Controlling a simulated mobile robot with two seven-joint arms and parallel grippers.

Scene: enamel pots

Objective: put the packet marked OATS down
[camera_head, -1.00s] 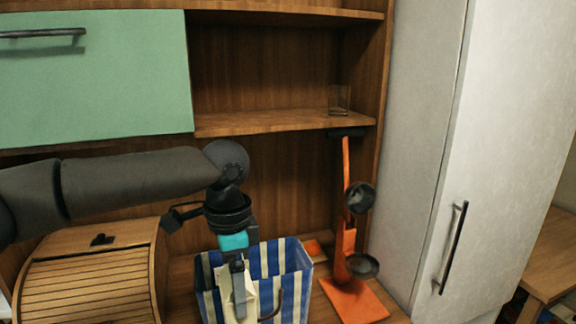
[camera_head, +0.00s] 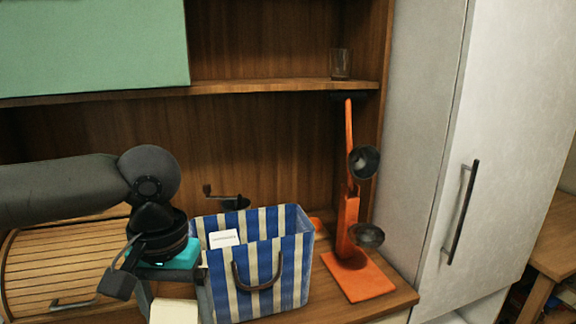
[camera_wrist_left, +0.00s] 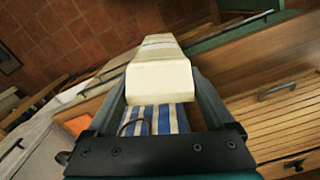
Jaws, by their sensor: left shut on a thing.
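My left gripper (camera_head: 175,312) is shut on a cream packet (camera_head: 172,311), cut off by the bottom edge of the head view. In the left wrist view, the packet (camera_wrist_left: 160,75) lies between the two fingers of the gripper (camera_wrist_left: 160,85). No OATS marking is readable on the side I see. The gripper and packet appear in front of and left of a blue-and-white striped bag (camera_head: 270,270), which also shows behind the packet in the left wrist view (camera_wrist_left: 155,118). My right gripper is not in view.
A white box (camera_head: 224,238) shows inside the bag. A slatted bread bin (camera_head: 60,265) stands left, a dark-handled grinder (camera_head: 230,202) behind the bag, and an orange stand (camera_head: 358,278) right. A glass (camera_head: 341,64) is on the shelf. Some bare counter (camera_head: 385,306) shows at front right.

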